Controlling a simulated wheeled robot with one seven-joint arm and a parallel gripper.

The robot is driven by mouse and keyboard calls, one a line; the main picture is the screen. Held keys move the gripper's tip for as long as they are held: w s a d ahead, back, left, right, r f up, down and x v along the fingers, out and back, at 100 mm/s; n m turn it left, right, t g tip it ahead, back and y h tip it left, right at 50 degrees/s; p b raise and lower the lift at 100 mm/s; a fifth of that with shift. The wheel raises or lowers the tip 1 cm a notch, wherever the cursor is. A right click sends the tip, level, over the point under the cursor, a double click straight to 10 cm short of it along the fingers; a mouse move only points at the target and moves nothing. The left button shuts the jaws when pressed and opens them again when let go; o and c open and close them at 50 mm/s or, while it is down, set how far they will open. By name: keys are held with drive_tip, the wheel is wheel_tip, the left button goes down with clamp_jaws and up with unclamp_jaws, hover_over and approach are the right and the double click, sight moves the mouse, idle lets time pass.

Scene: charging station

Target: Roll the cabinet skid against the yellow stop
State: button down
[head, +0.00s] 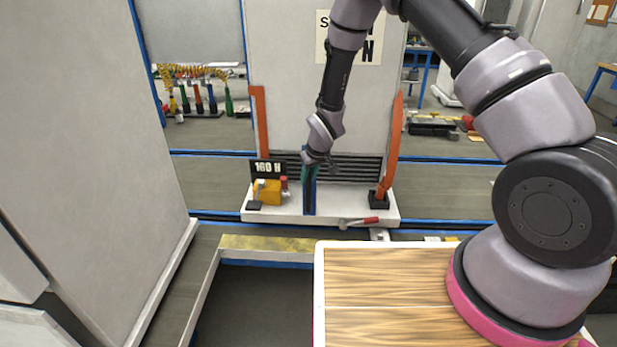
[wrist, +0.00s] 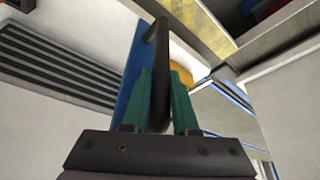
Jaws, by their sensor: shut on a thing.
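The cabinet skid (head: 345,208) is a white low base carrying a tall pale cabinet (head: 280,80) with a dark louvred grille. A blue upright post (head: 309,198) stands at its front, with a black handle bar (wrist: 160,85) in the wrist view. My gripper (head: 310,172) has green fingers, seen either side of the bar in the wrist view (wrist: 160,95), and is shut on it. A worn yellow beam (head: 275,243), apparently the stop, lies in front of the skid. It also shows in the wrist view (wrist: 198,22). A strip of floor appears between them in the head view.
A wooden-topped table (head: 385,290) is near, below my arm. A dark recess (head: 255,300) lies left of it. A grey cabinet wall (head: 90,130) fills the left.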

drive_tip(key=shift+d, duration=0.1)
drive_tip(key=d, duration=2.2)
drive_tip(key=shift+s+d, duration=0.15)
drive_tip(key=shift+s, duration=0.25)
drive_tip(key=c, duration=0.7)
unclamp_jaws()
drive_tip(key=shift+d, duration=0.2)
drive_tip(key=shift+a, duration=0.1)
drive_tip(key=shift+a, duration=0.25)
drive_tip(key=v, duration=1)
drive_tip(key=shift+s+d+r, duration=0.1)
drive_tip(key=shift+s+r, duration=0.05)
drive_tip(key=shift+r, duration=0.2)
